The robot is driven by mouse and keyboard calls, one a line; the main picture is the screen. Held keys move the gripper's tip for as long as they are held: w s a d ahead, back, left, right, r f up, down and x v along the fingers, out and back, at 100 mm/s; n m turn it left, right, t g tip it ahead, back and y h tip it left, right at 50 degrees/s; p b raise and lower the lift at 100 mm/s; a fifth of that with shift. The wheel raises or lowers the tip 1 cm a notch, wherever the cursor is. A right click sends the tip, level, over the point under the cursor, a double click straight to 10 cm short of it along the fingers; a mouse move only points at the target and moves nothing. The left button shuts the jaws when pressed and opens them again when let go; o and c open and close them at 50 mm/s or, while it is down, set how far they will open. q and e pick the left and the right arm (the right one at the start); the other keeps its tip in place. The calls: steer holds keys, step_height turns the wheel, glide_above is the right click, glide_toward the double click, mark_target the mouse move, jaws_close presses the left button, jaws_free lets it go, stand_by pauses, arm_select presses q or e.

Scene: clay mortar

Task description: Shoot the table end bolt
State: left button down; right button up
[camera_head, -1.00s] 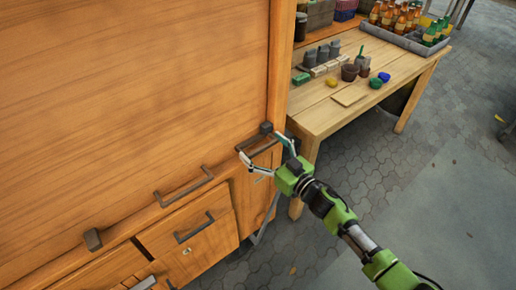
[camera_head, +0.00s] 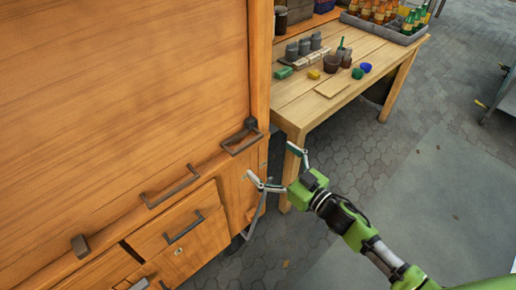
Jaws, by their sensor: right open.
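A dark metal bolt with a bar-shaped handle (camera_head: 241,143) sits on the ledge of the large wooden cabinet, at the end closest to the wooden table. A dark block (camera_head: 251,123) stands at the upper right of the bar. My right gripper (camera_head: 270,160) is open and empty. Its fingers are spread below and to the right of the bolt, with a visible gap from it. A second dark block (camera_head: 80,247) stands on the ledge's left end. I cannot tell whether the bolt is shot. My left gripper is not in view.
The wide wooden panel (camera_head: 120,90) rises above the ledge. Drawers with dark handles (camera_head: 184,227) lie below it. The wooden table (camera_head: 300,112) at the back holds jars, small bowls and a bottle tray (camera_head: 385,30). Paved floor (camera_head: 420,150) to the right is mostly clear.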

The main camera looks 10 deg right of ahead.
steer(key=v, duration=0.2)
steer(key=shift+s+d, duration=0.2)
steer(key=shift+s, duration=0.05)
stand_by(0.3)
steer(key=s+d+f+m+g+h, duration=0.1)
steer(key=d+f+m+h, duration=0.35)
steer(key=f, duration=1.25)
steer(key=s+d+f+g+h, duration=0.2)
steer(key=s+d+f, duration=0.25)
steer(key=f, duration=0.35)
steer(key=s+d+f+g+h, duration=0.2)
steer(key=s+d+f, duration=0.1)
steer(key=s+f, duration=0.4)
steer(key=s+d+f+g+h, duration=0.2)
steer(key=s+f+g, duration=0.2)
steer(key=s+f, duration=0.95)
steer(key=s+a+f+g, duration=0.1)
steer(key=s+f+g, duration=0.1)
steer(key=s, duration=0.8)
steer(key=s+a+f+g, duration=0.1)
steer(key=s+f, duration=0.3)
steer(key=s, duration=0.7)
steer(key=shift+g, duration=0.8)
steer(key=shift+r, duration=0.1)
steer(key=shift+c, duration=0.4)
